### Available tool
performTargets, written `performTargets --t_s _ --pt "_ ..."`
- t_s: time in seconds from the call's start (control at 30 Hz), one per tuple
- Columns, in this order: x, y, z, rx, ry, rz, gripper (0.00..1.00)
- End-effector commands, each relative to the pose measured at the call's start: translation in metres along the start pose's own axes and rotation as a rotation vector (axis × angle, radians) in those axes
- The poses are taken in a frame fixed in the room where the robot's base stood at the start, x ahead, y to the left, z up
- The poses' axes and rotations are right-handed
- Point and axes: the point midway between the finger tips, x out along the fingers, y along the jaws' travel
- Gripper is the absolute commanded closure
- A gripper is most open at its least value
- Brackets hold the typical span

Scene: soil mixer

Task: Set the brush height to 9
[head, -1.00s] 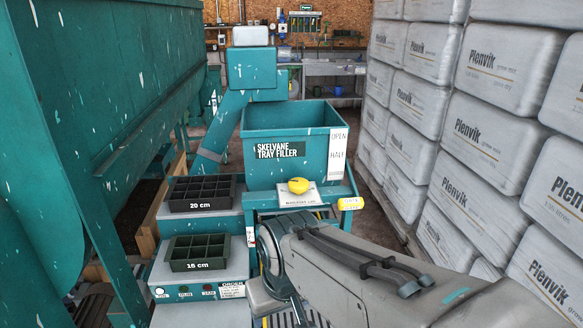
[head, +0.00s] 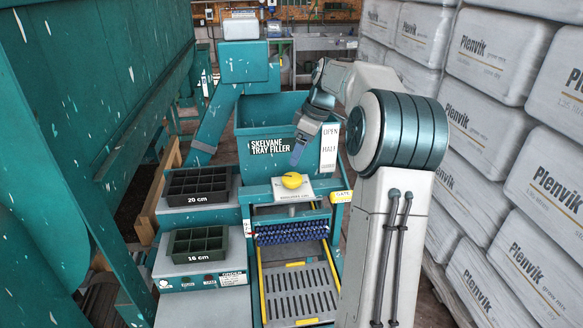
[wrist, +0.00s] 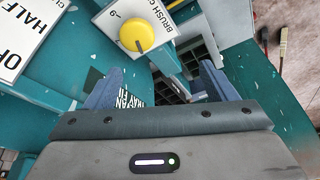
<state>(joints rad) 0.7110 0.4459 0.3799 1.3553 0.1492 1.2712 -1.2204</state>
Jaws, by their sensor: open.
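The yellow brush knob (head: 292,180) sits on a white dial plate (head: 310,188) on the front of the teal tray filler. In the wrist view the knob (wrist: 137,36) is at the top, left of centre, with a dark mark on its lower edge. The plate (wrist: 165,18) shows part of the word BRUSH and one digit, a 6 or 9; the other markings are unreadable or out of view. My gripper (head: 298,152) is above and just behind the knob, pointing down. Its fingers (wrist: 161,72) are apart and empty, not touching the knob.
Blue brush bristles (head: 290,233) and a slotted bed (head: 300,290) lie below the dial. Trays marked 20 cm (head: 197,187) and 16 cm (head: 197,243) stand left. An OPEN/HALF scale (head: 329,147) is right of the hopper. White Plenvik bales (head: 480,120) wall the right side.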

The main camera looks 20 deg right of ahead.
Motion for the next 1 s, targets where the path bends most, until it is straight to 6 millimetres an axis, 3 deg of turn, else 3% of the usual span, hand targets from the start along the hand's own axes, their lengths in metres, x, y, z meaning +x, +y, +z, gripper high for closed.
performTargets --t_s 0.03,0.13,0.37,0.8,1.0 --pt "-0.006 0.015 0.006 -0.017 0.022 -0.004 0.22" --pt "-0.011 0.032 0.014 -0.058 0.053 -0.008 0.22" --pt "-0.004 0.043 0.019 -0.089 0.075 -0.011 0.22" --pt "0.082 0.041 0.012 -0.088 0.074 -0.013 0.22" --pt "0.112 0.041 0.01 -0.087 0.073 -0.01 0.22"
